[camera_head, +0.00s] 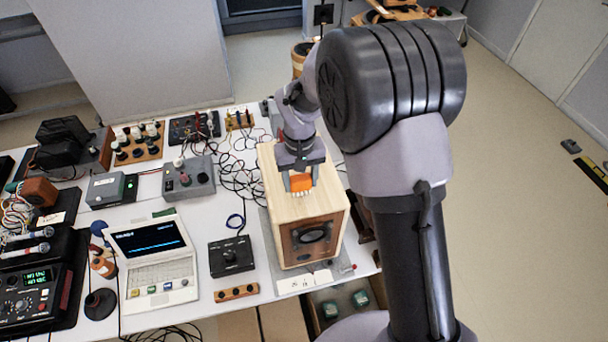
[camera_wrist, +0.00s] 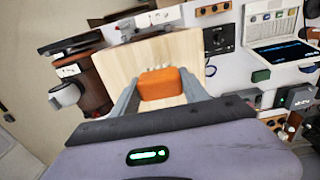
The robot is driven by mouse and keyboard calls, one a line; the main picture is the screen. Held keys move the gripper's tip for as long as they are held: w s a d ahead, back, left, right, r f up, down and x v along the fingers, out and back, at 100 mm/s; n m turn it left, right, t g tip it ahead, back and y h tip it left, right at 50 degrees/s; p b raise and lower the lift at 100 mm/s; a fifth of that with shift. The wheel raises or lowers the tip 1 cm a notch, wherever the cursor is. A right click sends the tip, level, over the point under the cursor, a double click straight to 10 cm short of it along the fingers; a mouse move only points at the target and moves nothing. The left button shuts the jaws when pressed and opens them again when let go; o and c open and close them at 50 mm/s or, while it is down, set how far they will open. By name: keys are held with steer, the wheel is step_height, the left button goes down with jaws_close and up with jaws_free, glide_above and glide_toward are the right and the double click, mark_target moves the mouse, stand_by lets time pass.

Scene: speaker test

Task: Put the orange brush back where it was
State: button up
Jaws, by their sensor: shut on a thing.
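The orange brush (camera_head: 301,183) is between the fingers of my gripper (camera_head: 300,182), over the top of the light wooden speaker box (camera_head: 279,202). In the wrist view the brush (camera_wrist: 160,84) shows as an orange block with pale bristles at its far side, and my gripper (camera_wrist: 168,92) is shut on it. The wooden top (camera_wrist: 190,55) lies behind it in that view. I cannot tell whether the bristles touch the wood. The speaker's front has a dark round cone (camera_head: 313,235).
Left of the speaker box stand a black control box (camera_head: 231,256), a white laptop (camera_head: 155,262) and a grey box with knobs (camera_head: 188,179). Loose cables (camera_head: 238,170) lie beside the speaker. A small wooden strip (camera_head: 236,292) and white cards (camera_head: 304,281) are near the table's front edge.

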mark_target(305, 179)
steer(key=w, duration=0.1)
steer(key=w+d, duration=0.1)
steer(key=w, duration=0.1)
steer(key=shift+w+d+f+p, duration=0.1)
steer(key=shift+w+d+p, duration=0.1)
steer(key=shift+w+p, duration=0.1)
step_height(305, 179, down, 4)
steer(key=shift+r, duration=0.15)
steer(key=o, duration=1.3)
steer(key=shift+s, duration=0.1)
